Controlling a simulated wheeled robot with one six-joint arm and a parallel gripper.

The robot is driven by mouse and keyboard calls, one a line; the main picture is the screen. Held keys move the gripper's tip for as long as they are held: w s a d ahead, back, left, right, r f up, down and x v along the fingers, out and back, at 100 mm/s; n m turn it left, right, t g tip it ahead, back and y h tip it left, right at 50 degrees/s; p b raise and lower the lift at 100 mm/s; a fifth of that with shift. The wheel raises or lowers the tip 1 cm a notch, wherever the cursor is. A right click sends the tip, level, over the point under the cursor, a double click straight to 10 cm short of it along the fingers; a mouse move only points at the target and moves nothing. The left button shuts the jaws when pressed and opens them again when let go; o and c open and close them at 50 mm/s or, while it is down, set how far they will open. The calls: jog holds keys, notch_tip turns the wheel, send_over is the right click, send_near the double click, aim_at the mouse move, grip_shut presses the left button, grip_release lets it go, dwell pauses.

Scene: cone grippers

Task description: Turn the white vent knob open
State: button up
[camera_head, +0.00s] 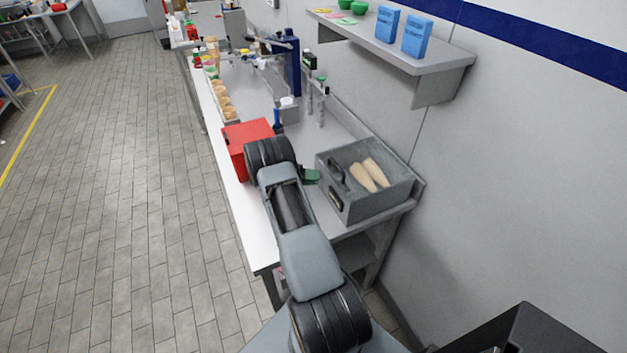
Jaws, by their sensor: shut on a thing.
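A small white cap (287,102) tops a short grey fitting on the bench, just beyond my arm. It may be the vent knob, but it is too small to tell, and its turn position cannot be read. My arm reaches from the bottom of the view up over the bench to a black joint. My gripper does not show; the part of the arm beyond that joint is hidden. What the gripper holds cannot be seen.
A red box (247,143) stands left of my arm's black joint. A grey bin (358,211) with two pale cones stands to the right, with a small green object (311,177) beside it. A wall shelf (440,63) overhangs the bench's right side. The floor at left is clear.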

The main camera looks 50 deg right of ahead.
jog(key=shift+f+n+g+h+b, duration=0.1)
jog(key=shift+n+g+h+b, duration=0.3)
jog(key=shift+n, duration=0.6)
jog(key=shift+f+n+g+h+b, duration=0.15)
jog(key=shift+n+g, duration=0.35)
jog(key=shift+n, duration=0.5)
jog(key=shift+r, duration=0.1)
jog(key=o, duration=0.9)
